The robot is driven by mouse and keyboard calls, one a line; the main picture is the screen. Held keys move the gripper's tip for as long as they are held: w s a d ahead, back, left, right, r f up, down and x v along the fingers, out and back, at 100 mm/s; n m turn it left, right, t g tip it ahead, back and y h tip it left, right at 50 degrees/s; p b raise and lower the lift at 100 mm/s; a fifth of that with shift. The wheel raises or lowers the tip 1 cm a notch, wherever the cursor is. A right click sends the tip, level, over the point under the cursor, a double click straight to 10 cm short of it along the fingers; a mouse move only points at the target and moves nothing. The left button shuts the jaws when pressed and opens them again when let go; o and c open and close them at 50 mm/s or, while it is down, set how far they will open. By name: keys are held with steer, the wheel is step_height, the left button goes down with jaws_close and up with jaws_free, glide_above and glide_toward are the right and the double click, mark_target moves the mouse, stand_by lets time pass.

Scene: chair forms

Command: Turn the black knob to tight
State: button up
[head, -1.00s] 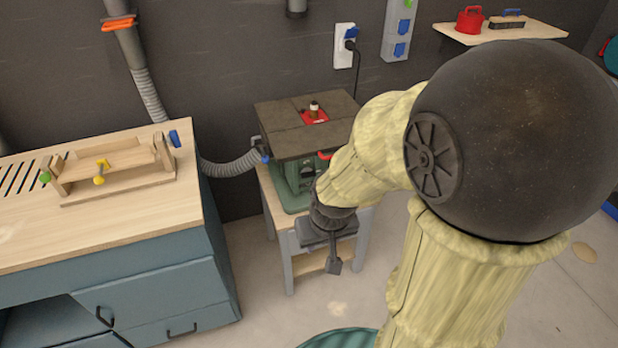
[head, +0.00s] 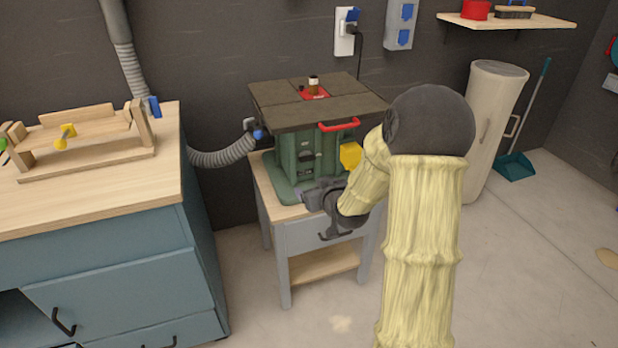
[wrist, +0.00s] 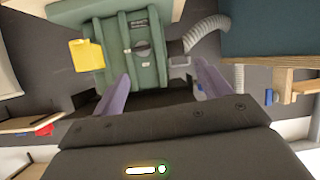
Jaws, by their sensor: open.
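The black knob (wrist: 142,47) is a small round dark part on the front of the green machine (wrist: 120,25), beside a small white label, in the wrist view. In the head view the machine (head: 290,160) stands on a small wooden stand, and I cannot clearly make out the knob there. My gripper (wrist: 161,68) is open, with two purplish fingers spread apart and nothing between them. The knob lies beyond the fingertips, nearer the left finger in the wrist view, with a gap. In the head view my gripper (head: 318,194) is low in front of the machine, partly hidden by my arm.
A yellow box (head: 350,155) and a red handle (head: 339,125) are on the machine's right side, close to my arm. A grey hose (head: 222,155) runs to its left. A blue workbench (head: 120,280) stands at left. A beige bin (head: 494,120) stands at right; floor between is clear.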

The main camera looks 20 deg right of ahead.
mark_target(308, 160)
steer(key=w+d+f+t+b, duration=0.4)
steer(key=d+f+t+b, duration=0.1)
steer(key=f+b, duration=0.1)
steer(key=shift+w+d+f+m+b, duration=0.25)
steer(key=shift+f+m+b, duration=0.15)
steer(key=shift+b, duration=0.5)
steer(key=w, duration=0.5)
steer(key=w+b, duration=0.1)
steer(key=w, duration=0.5)
steer(key=w+b, duration=0.1)
steer(key=w, duration=0.5)
steer(key=shift+w+a, duration=0.2)
steer(key=shift+a, duration=0.2)
steer(key=c, duration=1)
